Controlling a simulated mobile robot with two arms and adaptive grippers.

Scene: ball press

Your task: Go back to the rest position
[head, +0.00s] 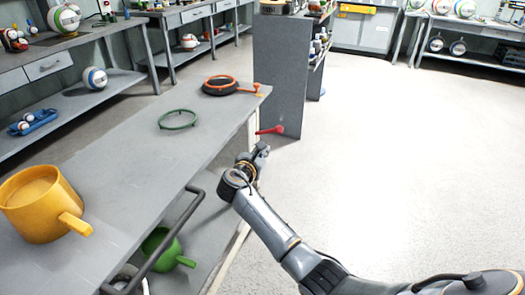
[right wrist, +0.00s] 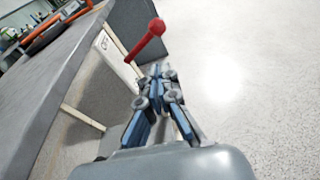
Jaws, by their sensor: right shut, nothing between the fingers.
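My right gripper (head: 262,150) is at the right edge of the grey workbench (head: 130,165), just below a red lever with a round knob (head: 270,130). In the right wrist view the gripper's fingers (right wrist: 157,72) are together with nothing between them. The red lever (right wrist: 146,38) stands out beyond the fingertips there, and a small gap seems to show between them. My right arm reaches in from the lower right. My left gripper is not in view.
On the workbench are an orange-rimmed black ring (head: 220,86), a green ring (head: 178,119) and a yellow mug (head: 36,203). A dark handle rail (head: 165,240) runs along the bench's front, with a green mug (head: 160,249) below. A grey cabinet (head: 280,75) stands behind. Floor at right (head: 400,160) is clear.

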